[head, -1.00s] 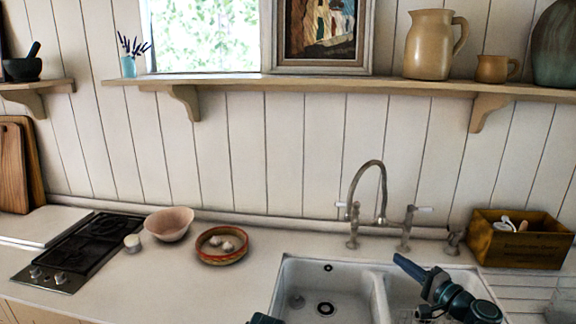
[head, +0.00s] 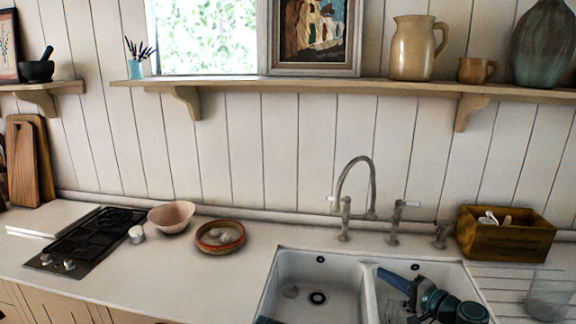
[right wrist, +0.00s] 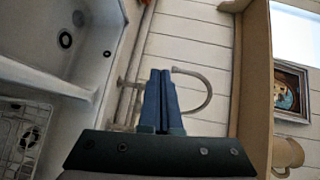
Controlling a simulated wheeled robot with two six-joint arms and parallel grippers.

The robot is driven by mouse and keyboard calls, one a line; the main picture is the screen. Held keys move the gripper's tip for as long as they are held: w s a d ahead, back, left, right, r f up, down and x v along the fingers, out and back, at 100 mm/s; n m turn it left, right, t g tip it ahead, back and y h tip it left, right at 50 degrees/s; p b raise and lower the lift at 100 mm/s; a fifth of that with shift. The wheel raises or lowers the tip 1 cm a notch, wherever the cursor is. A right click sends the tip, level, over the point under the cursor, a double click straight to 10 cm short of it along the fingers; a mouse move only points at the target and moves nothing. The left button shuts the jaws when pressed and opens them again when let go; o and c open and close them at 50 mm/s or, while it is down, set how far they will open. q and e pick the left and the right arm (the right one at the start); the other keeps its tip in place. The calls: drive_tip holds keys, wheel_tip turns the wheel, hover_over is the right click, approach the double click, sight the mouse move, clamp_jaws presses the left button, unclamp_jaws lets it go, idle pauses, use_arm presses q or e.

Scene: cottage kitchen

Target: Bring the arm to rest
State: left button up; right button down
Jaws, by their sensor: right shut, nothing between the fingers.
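My right gripper (head: 381,271) is over the right basin of the sink (head: 318,260) in the head view, its blue fingers pointing left and up. In the right wrist view the fingers (right wrist: 160,72) lie side by side, shut with nothing between them. Behind them are the tap (right wrist: 205,95) and the wall. A small dark blue piece (head: 268,320) at the bottom edge of the head view looks like the tip of my left gripper. Its jaws are cut off, so I cannot tell their state.
The tap (head: 372,190) stands behind the sink. A wooden box (head: 505,240) and a clear glass (head: 550,298) are on the right. A red-rimmed bowl (head: 220,247), pink bowl (head: 171,217) and hob (head: 85,240) are left. A shelf (head: 330,86) runs above.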

drive_tip(key=s+a+f+n+g, duration=0.35)
drive_tip(key=a+f, duration=0.25)
drive_tip(key=a, duration=0.2)
drive_tip(key=s+a+f+n+g, duration=0.3)
drive_tip(key=a+f+n+g, duration=0.15)
drive_tip(key=a, duration=0.45)
drive_tip(key=s+a+f+n+g+h, duration=0.1)
drive_tip(key=s+f+n+g+h, duration=0.2)
drive_tip(key=s+f+h, duration=0.1)
drive_tip(key=s+a+f+n+g+h, duration=0.2)
drive_tip(key=s+f+n+h, duration=0.1)
drive_tip(key=s+h, duration=0.4)
drive_tip(key=shift+s+f+g, duration=0.4)
drive_tip(key=shift+s+f, duration=0.45)
drive_tip(key=shift+s, duration=0.3)
